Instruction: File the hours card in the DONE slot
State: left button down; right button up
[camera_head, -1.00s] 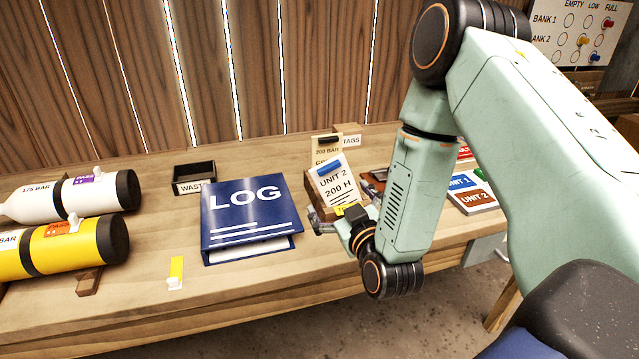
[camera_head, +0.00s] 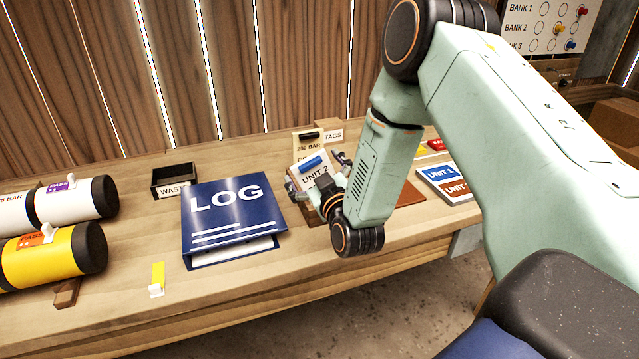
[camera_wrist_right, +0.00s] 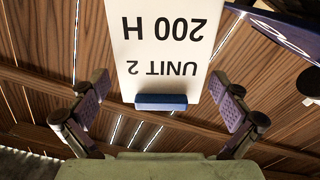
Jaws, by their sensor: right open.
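The hours card (camera_head: 302,176) is white, reads UNIT 2 and has a blue tab (camera_head: 312,162). It leans in a wooden holder right of the blue LOG binder. In the right wrist view the card (camera_wrist_right: 165,45) appears upside down, reads UNIT 2 200 H, and its blue tab (camera_wrist_right: 161,102) lies between the fingers. My right gripper (camera_head: 317,174) is open around the card's tab end, one finger on each side, with gaps to both fingers (camera_wrist_right: 163,100). It hides the card's lower part and much of the holder. I see no DONE label. My left gripper is out of view.
The LOG binder (camera_head: 232,213) lies left of the holder, with a black WASTE bin (camera_head: 174,178) behind it. Cylinders (camera_head: 50,255) lie far left.

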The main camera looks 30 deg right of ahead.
jog(key=shift+w+a+r, duration=0.15)
jog(key=shift+a, duration=0.1)
jog(key=shift+d+f, duration=0.2)
jog(key=shift+d, duration=0.2)
jog(key=shift+c, duration=1.4)
jog(key=shift+a+r, duration=0.15)
jog(key=shift+a, duration=0.15)
jog(key=c, duration=0.4)
jog(key=shift+d, duration=0.1)
jog(key=c, duration=0.5)
jog(key=shift+c, duration=0.2)
